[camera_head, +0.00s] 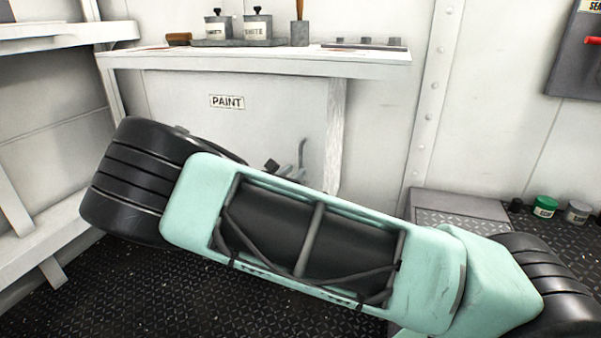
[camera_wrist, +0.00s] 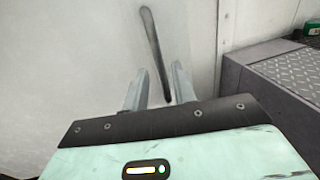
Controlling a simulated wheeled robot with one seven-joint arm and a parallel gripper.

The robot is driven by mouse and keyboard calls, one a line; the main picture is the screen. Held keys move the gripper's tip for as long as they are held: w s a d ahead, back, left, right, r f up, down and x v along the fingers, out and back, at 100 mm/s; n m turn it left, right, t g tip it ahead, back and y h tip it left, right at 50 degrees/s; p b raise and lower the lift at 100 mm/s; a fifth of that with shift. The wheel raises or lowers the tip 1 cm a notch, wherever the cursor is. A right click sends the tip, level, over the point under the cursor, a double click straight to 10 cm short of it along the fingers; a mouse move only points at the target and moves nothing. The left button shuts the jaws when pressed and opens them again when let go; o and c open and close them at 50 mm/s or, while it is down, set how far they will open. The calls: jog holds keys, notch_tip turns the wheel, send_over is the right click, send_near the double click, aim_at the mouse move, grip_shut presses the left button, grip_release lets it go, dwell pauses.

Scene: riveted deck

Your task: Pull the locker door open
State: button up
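The locker door (camera_head: 245,130) is a pale panel with a PAINT label (camera_head: 227,102), under the bench top in the head view. It looks closed in its frame. In the wrist view the door (camera_wrist: 70,60) fills the left and middle, with a dark slanted bar handle (camera_wrist: 151,40) on it. My gripper (camera_wrist: 160,68) is open, its two grey fingers apart. The handle's lower part shows between the fingers, with gaps on both sides; I cannot tell how deep it sits. In the head view my arm hides the door's lower part and most of the gripper.
A bench top (camera_head: 270,66) with tins and a brush overhangs the door. A grey tread-topped box (camera_head: 450,206) stands right of the door, close to my gripper. Small paint pots (camera_head: 545,207) are farther right. A white rack (camera_head: 40,237) is at left.

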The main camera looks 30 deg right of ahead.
aim_at(300, 167)
jog(key=shift+b+x, duration=0.55)
jog(key=shift+x, duration=1.8)
grip_shut()
